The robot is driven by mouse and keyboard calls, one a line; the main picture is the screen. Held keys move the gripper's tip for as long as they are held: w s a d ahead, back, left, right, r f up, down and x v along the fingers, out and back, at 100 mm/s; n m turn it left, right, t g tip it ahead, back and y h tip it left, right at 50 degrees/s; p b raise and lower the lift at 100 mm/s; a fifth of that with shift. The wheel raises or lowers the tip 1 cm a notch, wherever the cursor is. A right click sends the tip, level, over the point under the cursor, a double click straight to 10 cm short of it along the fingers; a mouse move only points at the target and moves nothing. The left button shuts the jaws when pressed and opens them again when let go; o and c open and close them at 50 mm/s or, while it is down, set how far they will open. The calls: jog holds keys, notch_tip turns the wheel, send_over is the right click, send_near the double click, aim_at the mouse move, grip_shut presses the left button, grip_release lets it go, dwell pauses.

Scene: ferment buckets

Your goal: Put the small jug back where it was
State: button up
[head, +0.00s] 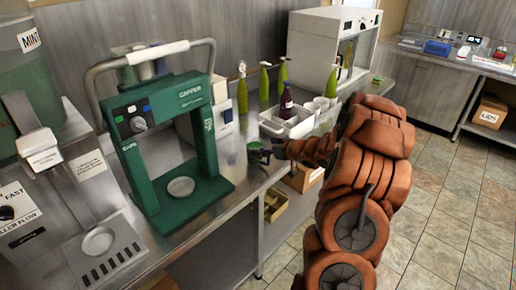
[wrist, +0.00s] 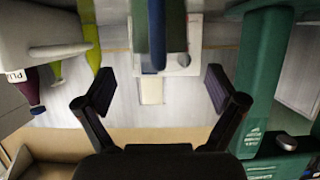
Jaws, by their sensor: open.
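My gripper (head: 257,152) is over the front edge of the steel counter (head: 235,172), to the right of the green capper (head: 183,190). In the wrist view my gripper (wrist: 159,90) is open, its two dark fingers wide apart with nothing held between them. Beyond the fingers are a small white card (wrist: 152,91) and a blue upright part (wrist: 156,35) in front of a pale device. I cannot clearly pick out the small jug in either view.
Green bottles (head: 264,88), a dark purple bottle (head: 286,102) and a white tray (head: 290,122) stand behind my gripper. A white cabinet (head: 318,50) is farther back. A filler (head: 95,240) is at the left. Open boxes (head: 276,203) sit below the counter.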

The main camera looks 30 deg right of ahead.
jog(key=b+v, duration=0.1)
jog(key=v, duration=0.6)
jog(key=s+a+r+m+g+h, duration=0.3)
jog(key=s+a+r+g+h, duration=0.15)
jog(key=h, duration=0.35)
jog(key=s+a+g+y, duration=0.2)
jog(key=s+a+g, duration=0.3)
jog(key=s+a, duration=0.8)
jog(key=s+a+g+y, duration=0.2)
jog(key=s+a+g, duration=0.3)
jog(key=s+a, duration=0.8)
jog(key=s, duration=0.6)
jog(key=shift+s+a+f+g+y, duration=0.25)
jog(key=shift+s+f+g+y, duration=0.05)
jog(key=shift+f+g+y, duration=0.1)
